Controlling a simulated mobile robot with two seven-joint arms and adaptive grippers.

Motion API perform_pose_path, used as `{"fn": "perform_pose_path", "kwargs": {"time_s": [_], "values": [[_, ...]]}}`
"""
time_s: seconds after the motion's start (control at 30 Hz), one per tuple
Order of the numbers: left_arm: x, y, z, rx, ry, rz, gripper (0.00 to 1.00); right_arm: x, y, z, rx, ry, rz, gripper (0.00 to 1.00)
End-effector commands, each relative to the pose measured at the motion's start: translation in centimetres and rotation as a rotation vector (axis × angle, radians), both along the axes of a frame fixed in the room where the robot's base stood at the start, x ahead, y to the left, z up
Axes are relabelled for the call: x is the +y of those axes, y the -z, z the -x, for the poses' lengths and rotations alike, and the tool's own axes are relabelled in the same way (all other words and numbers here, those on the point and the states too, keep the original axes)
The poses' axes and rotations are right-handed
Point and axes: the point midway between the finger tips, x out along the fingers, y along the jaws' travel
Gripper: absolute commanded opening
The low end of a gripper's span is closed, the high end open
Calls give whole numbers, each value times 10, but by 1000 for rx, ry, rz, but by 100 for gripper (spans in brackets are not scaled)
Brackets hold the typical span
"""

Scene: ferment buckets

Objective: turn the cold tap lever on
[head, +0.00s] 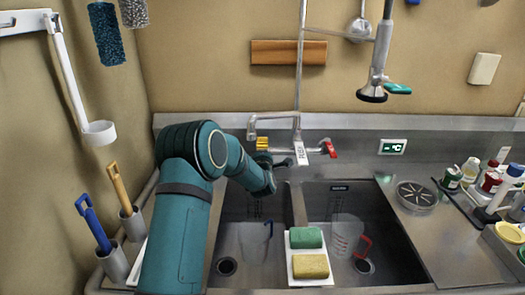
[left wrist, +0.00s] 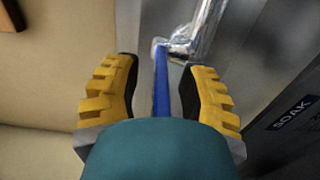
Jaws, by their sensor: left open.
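The blue cold tap lever (left wrist: 162,88) lies between the two yellow fingers of my left gripper in the left wrist view, with dark gaps on both sides of it. It runs up to a shiny metal tap body (left wrist: 185,42). My left gripper (head: 264,146) is open around the lever and not visibly pressing on it. In the head view my gripper is at the left end of the wall tap (head: 296,140), and it hides the blue lever. The red lever (head: 330,149) shows at the tap's right end. My right gripper is in neither view.
Below is a double sink with a clear jug (head: 254,240) in the left basin and a red-handled measuring jug (head: 347,234) in the right. A white tray (head: 293,270) with two sponges sits on the divider. A spray head (head: 372,92) hangs at upper right.

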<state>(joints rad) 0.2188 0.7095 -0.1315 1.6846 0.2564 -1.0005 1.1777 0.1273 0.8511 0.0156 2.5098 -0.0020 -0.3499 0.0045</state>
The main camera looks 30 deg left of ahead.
Motion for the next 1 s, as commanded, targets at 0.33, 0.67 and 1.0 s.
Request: {"fn": "perform_pose_path", "kwargs": {"time_s": [0.33, 0.67, 1.0], "values": [[0, 0, 0, 0, 0, 0, 0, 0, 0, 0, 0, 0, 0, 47], [0, 0, 0, -1, 0, -1, 0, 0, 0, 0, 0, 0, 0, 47], [7, 1, 2, -3, 29, -1, 0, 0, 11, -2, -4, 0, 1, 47]]}}
